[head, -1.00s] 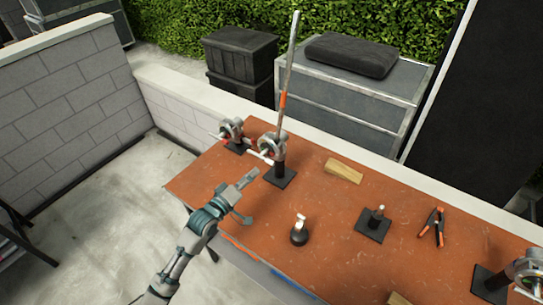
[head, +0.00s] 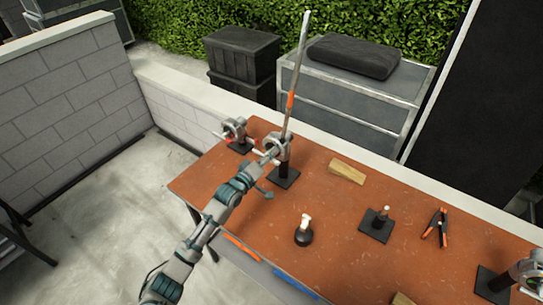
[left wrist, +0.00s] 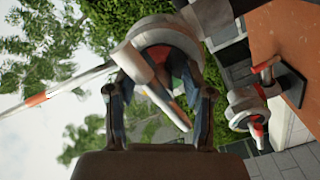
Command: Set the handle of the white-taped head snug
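The nearer grip head (head: 277,145) stands on a black post and square base at the table's left end, holding a long silver rod (head: 298,75) with an orange band. Its pale handle bar shows in the left wrist view (left wrist: 160,85); I cannot clearly make out white tape on it. My left gripper (head: 266,163) is at this head, partly covering its handle. In the left wrist view its two fingers (left wrist: 160,110) are apart, one on each side of the handle; contact is unclear. My right gripper is out of view.
A second head (head: 234,132) with red parts stands just behind left. A third head (head: 527,268) is at the right edge. A black knob-like piece (head: 304,236), wood block (head: 347,171), small post (head: 377,224) and orange-tipped clamp (head: 436,228) occupy the table (head: 330,250).

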